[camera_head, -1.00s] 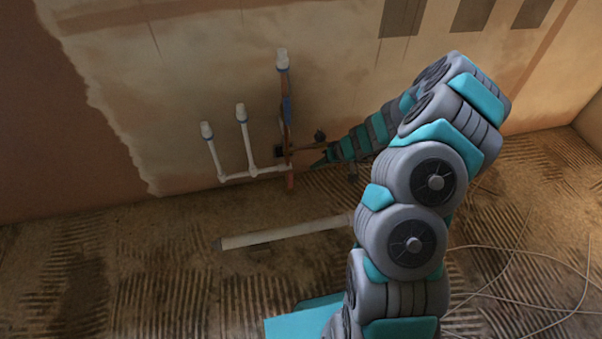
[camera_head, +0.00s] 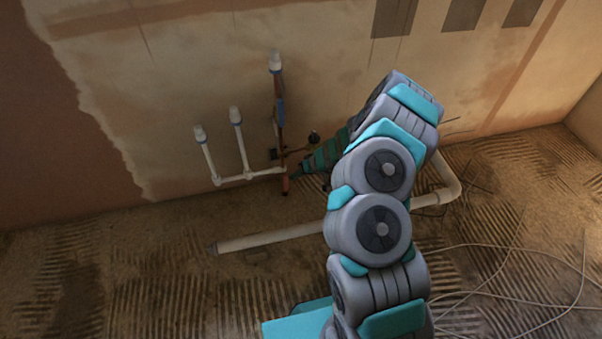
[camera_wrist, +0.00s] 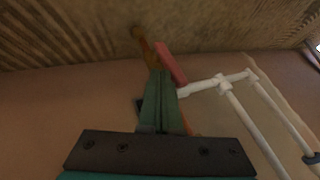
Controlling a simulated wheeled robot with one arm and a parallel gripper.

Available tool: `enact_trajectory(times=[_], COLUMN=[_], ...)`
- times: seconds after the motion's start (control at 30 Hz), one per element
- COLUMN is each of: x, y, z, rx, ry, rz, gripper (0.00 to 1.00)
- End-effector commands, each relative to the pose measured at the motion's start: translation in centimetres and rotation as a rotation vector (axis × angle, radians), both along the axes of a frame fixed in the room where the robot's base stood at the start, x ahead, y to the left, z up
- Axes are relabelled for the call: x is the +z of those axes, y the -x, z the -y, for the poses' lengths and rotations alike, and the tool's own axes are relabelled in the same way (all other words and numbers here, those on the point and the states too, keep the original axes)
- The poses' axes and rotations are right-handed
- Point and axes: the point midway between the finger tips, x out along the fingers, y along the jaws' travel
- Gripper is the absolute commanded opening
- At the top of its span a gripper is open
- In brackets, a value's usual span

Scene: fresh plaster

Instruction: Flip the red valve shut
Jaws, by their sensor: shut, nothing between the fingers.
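The red valve handle (camera_wrist: 171,63) shows in the wrist view as a short slanted bar beside an orange-brown pipe. It touches or nearly touches the fingertips; I cannot tell which. In the head view the red handle (camera_head: 285,184) is a small strip at the foot of the upright copper pipe, low on the wall. My gripper (camera_wrist: 160,73) is shut, with its green fingers together and nothing between them. In the head view the tip of my gripper (camera_head: 295,174) is just right of the handle. The valve body is mostly hidden behind the fingers.
White pipes (camera_head: 247,176) with upright capped ends stand left of the valve. A small round dark fitting (camera_head: 314,137) sticks out right of it. A thick white pipe (camera_head: 270,238) lies on the ridged floor. Loose thin cables (camera_head: 520,250) lie at right.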

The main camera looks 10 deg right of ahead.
Motion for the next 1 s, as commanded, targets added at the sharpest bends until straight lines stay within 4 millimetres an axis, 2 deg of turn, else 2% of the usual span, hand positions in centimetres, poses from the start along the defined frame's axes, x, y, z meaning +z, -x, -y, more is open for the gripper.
enact_trajectory(times=[0.5, 1.0], x=[-0.2, 0.1], y=[-0.1, 0.8], z=[-0.2, -0.8], rx=[0.0, 0.001], ry=[0.003, 0.073], rz=[0.001, 0.001], gripper=[0.0, 0.0])
